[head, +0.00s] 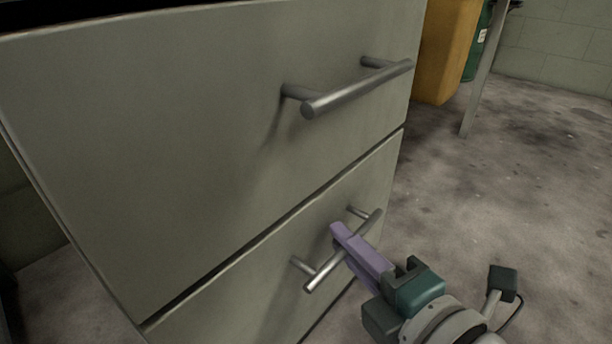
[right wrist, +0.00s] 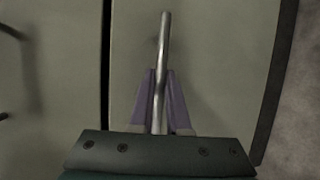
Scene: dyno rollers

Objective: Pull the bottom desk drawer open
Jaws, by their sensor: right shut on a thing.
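The bottom drawer (head: 255,287) is a grey-green front below a thin dark seam. Its metal bar handle (head: 323,272) runs at a slant in the head view. My right gripper (head: 341,238), with purple fingers, is shut on this handle near its middle. In the right wrist view the handle (right wrist: 164,45) passes between the two purple fingers (right wrist: 159,100), one on each side. The bottom drawer front also shows in the right wrist view (right wrist: 220,60). The lower part of the drawer is cut off in the head view. My left gripper is not in view.
The upper drawer (head: 180,130) has a similar bar handle (head: 355,90) above my right gripper. The concrete floor (head: 500,190) to the right is clear. A yellow-orange bin (head: 445,50) and a thin grey leg (head: 480,80) stand at the back right.

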